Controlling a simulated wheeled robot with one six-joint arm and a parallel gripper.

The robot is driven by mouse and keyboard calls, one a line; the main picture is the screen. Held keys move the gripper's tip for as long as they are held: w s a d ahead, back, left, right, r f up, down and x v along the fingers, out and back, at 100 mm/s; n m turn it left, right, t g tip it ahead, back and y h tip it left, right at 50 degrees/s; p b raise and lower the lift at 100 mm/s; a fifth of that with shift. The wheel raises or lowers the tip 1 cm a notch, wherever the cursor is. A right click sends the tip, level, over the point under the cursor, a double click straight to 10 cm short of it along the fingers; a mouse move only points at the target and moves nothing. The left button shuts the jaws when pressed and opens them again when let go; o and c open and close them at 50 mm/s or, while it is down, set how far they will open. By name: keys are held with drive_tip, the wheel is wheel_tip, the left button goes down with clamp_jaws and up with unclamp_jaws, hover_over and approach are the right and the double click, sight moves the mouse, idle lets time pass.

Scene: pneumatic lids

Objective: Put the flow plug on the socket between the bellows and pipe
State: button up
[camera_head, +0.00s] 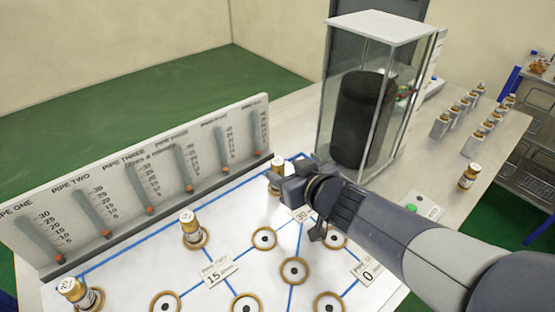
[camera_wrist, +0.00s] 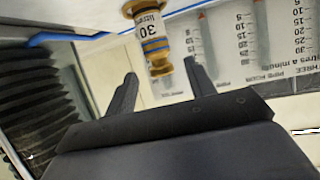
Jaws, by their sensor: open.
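A gold-and-white flow plug (camera_head: 277,168) stands upright on the white board at its back edge, near the bellows side. In the wrist view this plug (camera_wrist: 150,30) reads 30, upside down. My gripper (camera_head: 287,186) is beside it. In the wrist view my gripper (camera_wrist: 161,75) is open, and the plug's capped end shows between the two fingertips; I cannot tell whether they touch it. The dark bellows (camera_head: 362,115) stands in a glass case behind. The plug's foot is partly hidden by my gripper in the head view.
Other plugs stand on the board at centre left (camera_head: 191,228) and front left (camera_head: 74,292). Ringed sockets, such as one at centre (camera_head: 264,238), are empty. A gauge panel (camera_head: 150,185) edges the board. A lone plug (camera_head: 468,176) stands on the table at right.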

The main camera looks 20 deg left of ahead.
drive_tip(key=p+v, duration=0.2)
drive_tip(key=v, duration=0.4)
idle(2.0)
